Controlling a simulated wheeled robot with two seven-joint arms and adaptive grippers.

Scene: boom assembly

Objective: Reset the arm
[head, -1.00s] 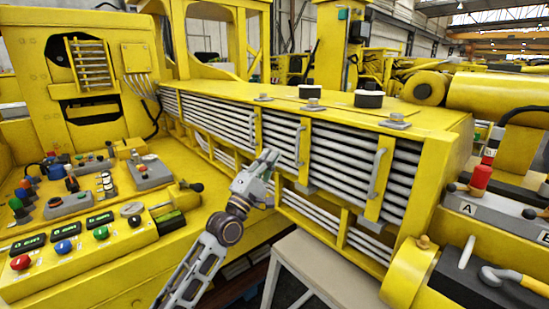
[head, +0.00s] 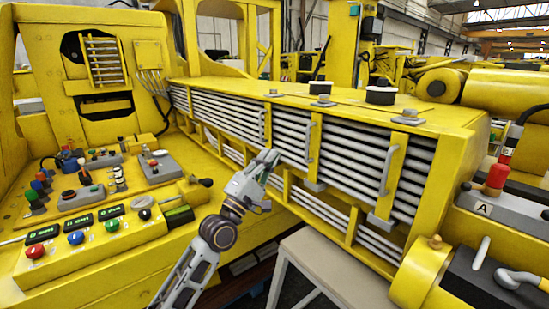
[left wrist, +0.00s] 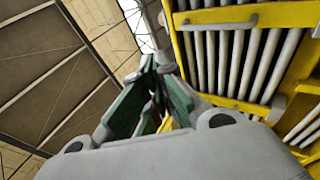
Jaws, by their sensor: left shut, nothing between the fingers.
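My left gripper (head: 268,160) is in the middle of the head view, its arm coming up from the bottom. It is shut and empty, in front of the side of the yellow boom (head: 455,150) with its rows of grey tubes. In the left wrist view its fingers (left wrist: 160,70) meet at the tips, and the tubes (left wrist: 225,60) stand to their right. I cannot tell whether the gripper touches the boom. My right gripper is not in view.
A yellow control console (head: 100,250) with coloured buttons and knobs lies to the left. A pale stool (head: 325,260) stands below the boom. A grey box marked A (head: 485,212), with a red-topped part (head: 497,176), is at the right. Floor between console and stool is narrow.

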